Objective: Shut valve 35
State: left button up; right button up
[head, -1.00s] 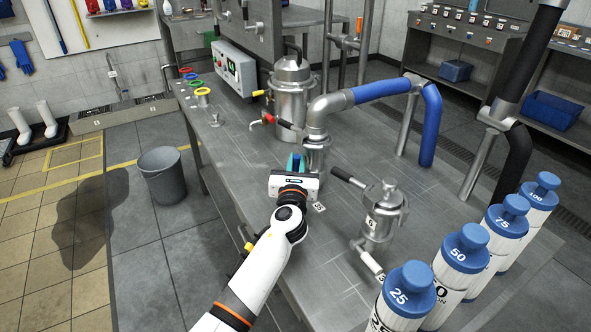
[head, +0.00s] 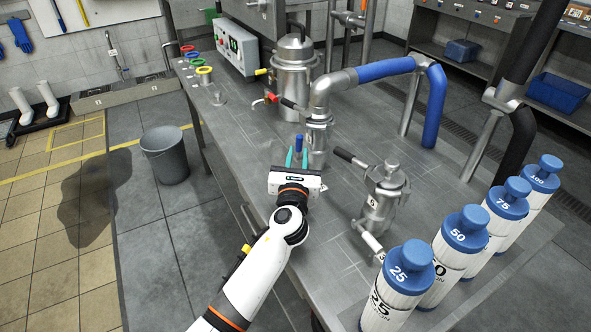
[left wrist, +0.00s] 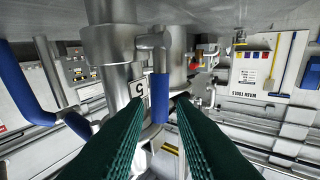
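A short blue valve handle (head: 298,141) stands upright beside the vertical steel pipe (head: 318,150) below the bent pipe in the head view. In the left wrist view the blue handle (left wrist: 160,98) hangs from a grey metal arm, near a white tag (left wrist: 139,88) on which a 5 shows; the rest of its number is hidden or unclear. My left gripper (head: 297,157) is open, its two teal fingers apart. The handle is in line with the gap between its fingertips (left wrist: 160,118), with gaps visible on both sides. My right gripper is not in view.
A small steel vessel (head: 384,195) with a black lever stands right of my left gripper. Blue-capped canisters (head: 463,245) stand along the right edge. A larger steel vessel (head: 295,72) with red and yellow handles stands behind. The left part of the bench top is fairly clear.

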pick_arm(q)
jog(key=s, duration=0.7)
jog(key=shift+f, duration=0.35)
jog(key=shift+c, duration=0.5)
